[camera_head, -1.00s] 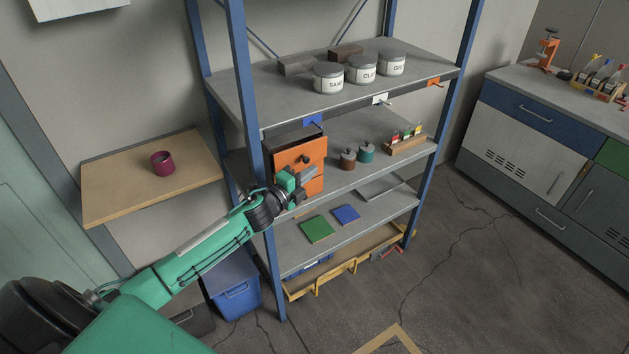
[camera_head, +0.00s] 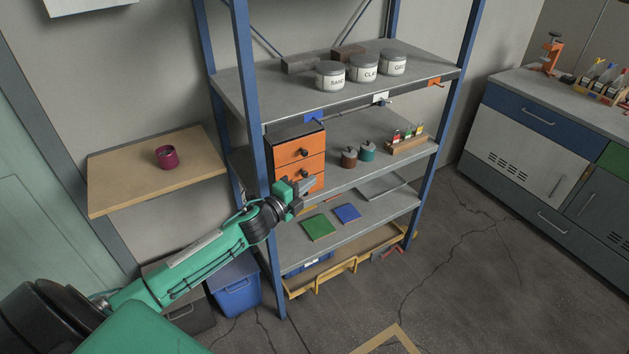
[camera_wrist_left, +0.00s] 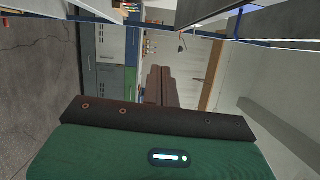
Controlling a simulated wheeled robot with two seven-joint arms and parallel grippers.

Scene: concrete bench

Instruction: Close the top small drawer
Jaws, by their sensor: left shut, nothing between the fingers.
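The small drawer unit (camera_head: 272,140) stands on the middle shelf, at its left end, with orange fronts and dark round knobs. Its top small drawer (camera_head: 287,152) looks about flush with the middle drawer (camera_head: 315,166) below it. The lowest front is partly hidden by my gripper. My left gripper (camera_head: 306,186) is shut and empty, in front of and below the top drawer, apart from its front. Its closed fingers also show in the left wrist view (camera_wrist_left: 158,86). My right gripper is not in view.
Blue posts (camera_head: 250,130) frame the shelving, one close beside my left arm. Labelled jars (camera_head: 363,70) stand on the top shelf (camera_head: 290,95). Two small canisters (camera_head: 349,157) sit right of the drawers. A wooden side shelf (camera_head: 120,178) holds a magenta cup (camera_head: 166,157).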

